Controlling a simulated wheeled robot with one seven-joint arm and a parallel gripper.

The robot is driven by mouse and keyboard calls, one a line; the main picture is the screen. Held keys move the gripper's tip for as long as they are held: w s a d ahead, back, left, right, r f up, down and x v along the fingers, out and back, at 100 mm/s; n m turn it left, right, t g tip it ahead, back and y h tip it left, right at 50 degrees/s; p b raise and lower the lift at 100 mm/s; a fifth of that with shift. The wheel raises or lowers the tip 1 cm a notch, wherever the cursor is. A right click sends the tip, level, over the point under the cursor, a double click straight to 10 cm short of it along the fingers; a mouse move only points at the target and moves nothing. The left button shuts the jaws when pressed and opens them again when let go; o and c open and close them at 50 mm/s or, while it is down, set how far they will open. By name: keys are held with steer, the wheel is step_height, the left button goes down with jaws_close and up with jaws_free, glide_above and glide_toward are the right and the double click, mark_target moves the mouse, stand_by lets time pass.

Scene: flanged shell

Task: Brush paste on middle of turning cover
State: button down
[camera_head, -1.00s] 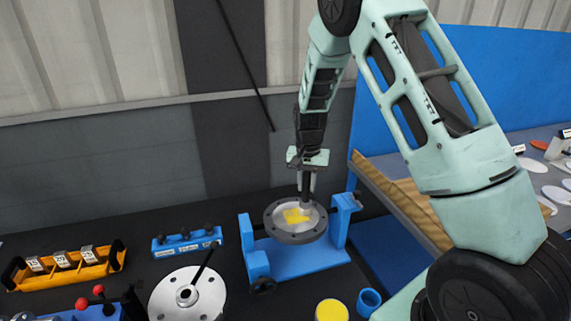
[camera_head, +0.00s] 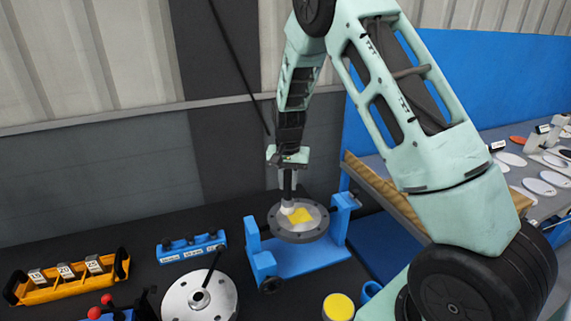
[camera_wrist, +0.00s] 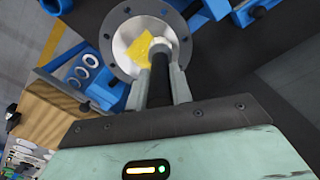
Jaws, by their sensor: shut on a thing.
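The cover is a round grey flanged disc (camera_head: 309,234) held in a blue stand (camera_head: 301,259). A yellow paste patch (camera_head: 301,215) lies on its pale middle. My gripper (camera_head: 289,180) is shut on a dark-handled brush with a pale tip (camera_head: 287,207). The brush tip is at the left part of the cover's middle, beside the yellow patch; I cannot tell whether it touches. In the wrist view the brush handle (camera_wrist: 160,82) runs between my fingers toward the cover (camera_wrist: 123,50), and its tip (camera_wrist: 159,46) overlaps the right edge of the yellow patch (camera_wrist: 142,50).
A yellow-topped pot (camera_head: 339,306) stands in front of the stand, with a blue ring beside it. A silver flanged disc (camera_head: 198,297), a blue holder (camera_head: 190,247) and an orange tray (camera_head: 68,278) are to the left. A side table with pale discs (camera_head: 510,159) is at right.

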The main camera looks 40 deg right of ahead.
mark_target(287, 171)
steer(key=shift+w+a+r+p, duration=0.1)
steer(key=shift+r+p, duration=0.45)
steer(key=shift+r, duration=0.35)
steer(key=shift+r+p, duration=1.2)
steer(key=shift+r, duration=0.6)
